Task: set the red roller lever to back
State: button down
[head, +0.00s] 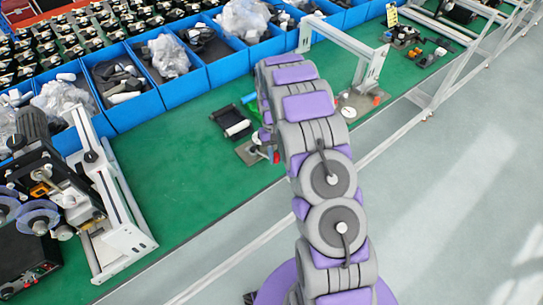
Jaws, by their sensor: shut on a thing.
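A small device on a grey base plate (250,153) sits on the green table, just left of my arm. A small red part, which looks like the red roller lever (276,157), shows at its right side against my arm. My gripper (266,139) reaches down to this device and is mostly hidden behind my purple and grey arm links. It is shut on what looks like the lever. Its fingertips and the lever's exact angle cannot be made out.
A black roller unit (232,122) lies just left of the device. A grey frame (345,45) stands behind my arm, near a round plate with an orange knob (376,98). Blue bins (225,62) line the back. A machine (60,190) stands at left; green table between is clear.

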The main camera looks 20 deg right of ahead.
jog(key=shift+w+d+n+h+p, duration=0.35)
jog(key=shift+w+d+n, duration=0.25)
jog(key=shift+n, duration=0.3)
jog(key=c, duration=0.9)
grip_release()
jog(key=p+v, duration=0.1)
jog(key=v, duration=1.6)
jog(key=shift+r+p, duration=0.2)
jog(key=shift+p, duration=0.15)
jog(key=shift+w, duration=0.1)
